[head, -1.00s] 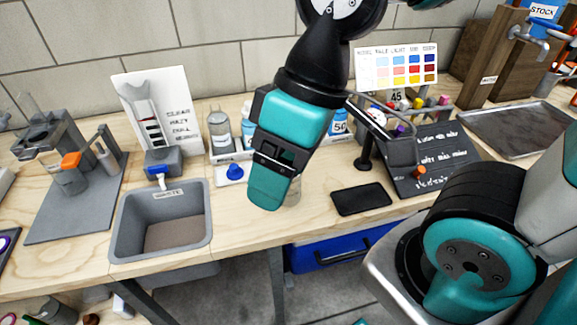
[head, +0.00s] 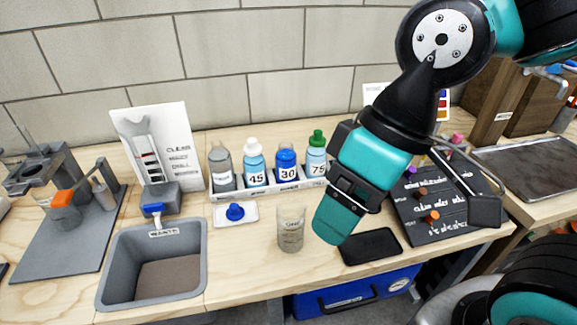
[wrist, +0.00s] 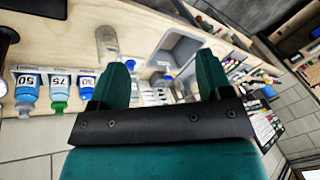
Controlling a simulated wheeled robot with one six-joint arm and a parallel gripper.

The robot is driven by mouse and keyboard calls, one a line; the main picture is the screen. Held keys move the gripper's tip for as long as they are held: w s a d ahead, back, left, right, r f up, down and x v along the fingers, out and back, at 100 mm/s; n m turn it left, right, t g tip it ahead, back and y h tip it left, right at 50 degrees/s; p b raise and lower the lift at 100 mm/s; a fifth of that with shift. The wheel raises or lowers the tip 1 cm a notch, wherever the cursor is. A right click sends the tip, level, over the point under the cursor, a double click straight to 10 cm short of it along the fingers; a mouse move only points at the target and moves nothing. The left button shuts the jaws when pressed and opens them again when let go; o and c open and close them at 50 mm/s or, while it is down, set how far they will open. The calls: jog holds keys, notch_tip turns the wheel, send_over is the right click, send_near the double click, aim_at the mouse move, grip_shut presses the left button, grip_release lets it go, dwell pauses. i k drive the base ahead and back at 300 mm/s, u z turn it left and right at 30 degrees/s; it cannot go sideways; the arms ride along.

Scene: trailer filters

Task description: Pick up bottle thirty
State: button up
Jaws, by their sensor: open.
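Bottle thirty (head: 286,168) is blue with a white label reading 30 and stands upright in the white rack. In the head view it is between bottle 45 (head: 255,168) and the green-capped bottle 75 (head: 316,163). It also shows at the left of the wrist view (wrist: 87,83), beside bottle 75 (wrist: 59,92). My gripper (head: 333,228) points down in front of and to the right of bottle thirty, apart from it. In the wrist view its two teal fingers (wrist: 164,80) are spread with nothing held between them.
A clear labelled cup (head: 291,229) stands on the bench just left of my gripper. A blue cap (head: 235,212) lies on a small white tray. A grey waste sink (head: 108,262) is at left. A black pad (head: 371,246) and sloped black board (head: 440,208) are at right.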

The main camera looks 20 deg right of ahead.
aim_at(286, 157)
jog(key=z, duration=2.5)
jog(key=k, duration=1.3)
jog(key=u, duration=1.65)
jog(key=i, duration=0.5)
jog(key=u, duration=0.1)
